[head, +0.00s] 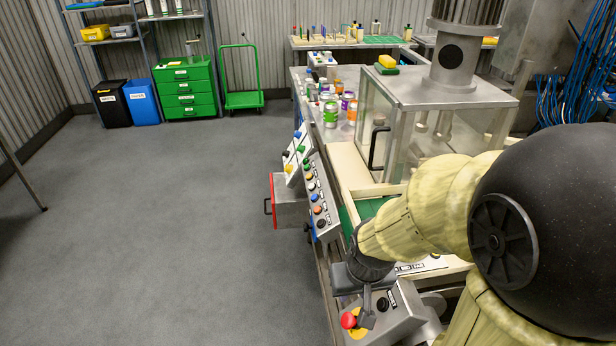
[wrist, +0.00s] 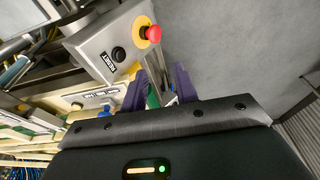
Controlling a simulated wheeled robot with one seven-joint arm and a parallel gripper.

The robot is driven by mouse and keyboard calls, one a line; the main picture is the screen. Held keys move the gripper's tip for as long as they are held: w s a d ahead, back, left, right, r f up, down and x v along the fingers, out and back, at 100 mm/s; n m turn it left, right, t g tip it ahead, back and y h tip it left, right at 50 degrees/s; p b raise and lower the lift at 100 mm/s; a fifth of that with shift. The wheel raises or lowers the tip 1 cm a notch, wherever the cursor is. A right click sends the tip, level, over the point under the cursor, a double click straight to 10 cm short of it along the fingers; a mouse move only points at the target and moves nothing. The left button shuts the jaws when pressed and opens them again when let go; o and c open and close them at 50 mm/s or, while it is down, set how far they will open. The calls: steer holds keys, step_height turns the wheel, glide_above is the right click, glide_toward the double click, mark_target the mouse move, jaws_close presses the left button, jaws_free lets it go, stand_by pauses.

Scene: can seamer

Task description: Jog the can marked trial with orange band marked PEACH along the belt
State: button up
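My gripper (head: 367,300) points down over the near end of the machine, beside a grey control box. In the wrist view its two purple fingers (wrist: 160,84) stand apart, with no can visible between them. The green belt (head: 366,208) shows partly behind my arm; my arm hides its near stretch. A can with an orange band (head: 352,113) stands among other cans on the far table. Its lettering is too small to read, so I cannot tell whether it is the PEACH trial can. No can shows on the visible part of the belt.
The control box carries a red mushroom button (head: 348,320) on yellow, close to my gripper, and a black button (head: 383,303). A button panel (head: 315,190) lines the machine's left side. A clear-walled guard (head: 400,120) stands over the belt. Floor at left is clear.

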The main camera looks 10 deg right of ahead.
jaws_close()
stand_by(1.3)
